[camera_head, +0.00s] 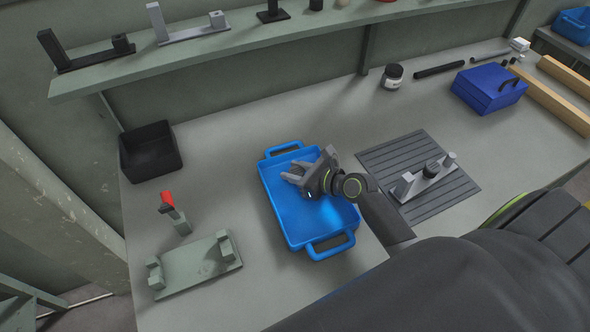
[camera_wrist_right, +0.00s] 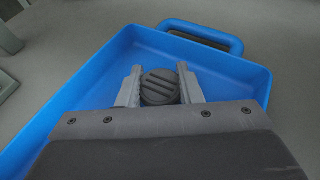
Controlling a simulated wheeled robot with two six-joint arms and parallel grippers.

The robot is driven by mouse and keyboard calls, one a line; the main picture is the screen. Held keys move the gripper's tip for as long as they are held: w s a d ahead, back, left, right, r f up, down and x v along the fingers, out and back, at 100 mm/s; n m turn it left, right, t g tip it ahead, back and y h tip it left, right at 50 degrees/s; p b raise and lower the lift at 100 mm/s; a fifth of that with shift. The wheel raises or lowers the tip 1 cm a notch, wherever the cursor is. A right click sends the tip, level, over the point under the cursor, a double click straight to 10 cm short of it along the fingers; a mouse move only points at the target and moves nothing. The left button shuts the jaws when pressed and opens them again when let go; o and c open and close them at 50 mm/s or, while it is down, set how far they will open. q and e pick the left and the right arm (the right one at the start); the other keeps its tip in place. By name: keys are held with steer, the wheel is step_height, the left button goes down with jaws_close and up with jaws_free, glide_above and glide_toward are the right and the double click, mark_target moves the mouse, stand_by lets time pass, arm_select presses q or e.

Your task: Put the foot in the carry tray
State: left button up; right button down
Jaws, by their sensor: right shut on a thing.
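The blue carry tray (camera_head: 292,224) stands on the bench with a handle at each end; it also fills much of the right wrist view (camera_wrist_right: 88,98). My right gripper (camera_head: 292,176) is over the inside of the tray. Its two grey fingers are shut on the foot (camera_wrist_right: 160,87), a dark round piece with ridges across its face, between the fingertips in the right wrist view. I cannot make out the foot in the head view. I cannot tell whether it touches the tray floor. My left gripper is not in view.
A green fixture plate (camera_head: 195,268) and a red-topped clamp (camera_head: 172,210) are left of the tray. A black bin (camera_head: 150,152) is behind them. A ribbed mat (camera_head: 440,203) with a grey bracket (camera_head: 424,181) lies to the right. A blue toolbox (camera_head: 487,92) stands farther back.

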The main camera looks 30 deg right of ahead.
steer(key=shift+f, duration=0.15)
steer(key=c, duration=0.9)
jaws_free()
steer(key=v, duration=1.7)
steer(key=shift+s+d+p, duration=0.15)
steer(key=shift+s+p, duration=0.05)
steer(key=shift+p, duration=0.15)
